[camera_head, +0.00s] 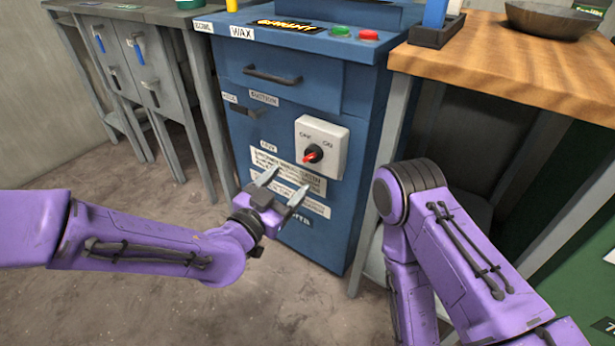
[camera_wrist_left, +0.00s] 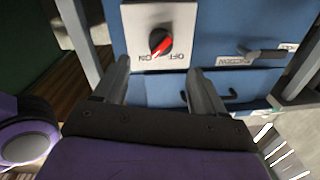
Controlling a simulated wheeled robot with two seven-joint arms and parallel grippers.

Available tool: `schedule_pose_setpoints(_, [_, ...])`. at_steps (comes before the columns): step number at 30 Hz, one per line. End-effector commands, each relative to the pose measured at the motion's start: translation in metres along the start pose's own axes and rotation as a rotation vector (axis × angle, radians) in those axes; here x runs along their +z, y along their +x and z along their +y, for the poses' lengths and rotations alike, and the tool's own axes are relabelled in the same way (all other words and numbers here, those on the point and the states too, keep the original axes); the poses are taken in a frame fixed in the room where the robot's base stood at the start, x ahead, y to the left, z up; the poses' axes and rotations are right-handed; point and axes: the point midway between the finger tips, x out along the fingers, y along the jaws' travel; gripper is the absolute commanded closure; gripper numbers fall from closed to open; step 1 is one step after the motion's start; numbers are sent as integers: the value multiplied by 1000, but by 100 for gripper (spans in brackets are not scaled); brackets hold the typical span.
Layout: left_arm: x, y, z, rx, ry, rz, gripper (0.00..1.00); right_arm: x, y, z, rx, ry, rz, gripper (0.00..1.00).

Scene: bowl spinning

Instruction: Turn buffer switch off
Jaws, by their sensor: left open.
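The buffer switch is a white box (camera_head: 321,147) on the front of a blue cabinet (camera_head: 330,215), with OFF and ON labels and a red and black knob (camera_head: 312,154). In the left wrist view the knob (camera_wrist_left: 160,42) sits at the top, with the labels upside down. I cannot tell for sure which label the knob points to. My left gripper (camera_head: 286,182) is open and empty, just below and in front of the switch. Its fingers (camera_wrist_left: 158,68) appear apart, pointing toward the switch box, not touching the knob. My right arm shows at the right, but its gripper is out of view.
The cabinet has a drawer handle (camera_head: 272,75) above the switch, and green and red buttons (camera_head: 369,35) on top. A wooden workbench (camera_head: 490,62) with a dark bowl (camera_head: 553,19) stands at the right. Grey cabinets (camera_head: 140,60) stand at the left. Bare floor lies in front.

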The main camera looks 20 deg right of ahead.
Motion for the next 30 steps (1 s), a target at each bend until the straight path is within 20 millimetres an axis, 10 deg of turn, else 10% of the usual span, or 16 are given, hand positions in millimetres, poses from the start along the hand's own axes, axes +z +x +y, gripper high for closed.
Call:
schedule_pose_setpoints(12, [3, 83, 0, -3, -5, -3, 29, 8, 16, -1, 0, 2, -4, 57])
schedule_pose_setpoints(23, [1, 95, -1, -2, -6, -5, 29, 9, 16, -2, 0, 2, -4, 57])
schedule_pose_setpoints(30, [1, 94, -1, -3, -6, -6, 85, 9, 16, -2, 0, 2, -4, 57])
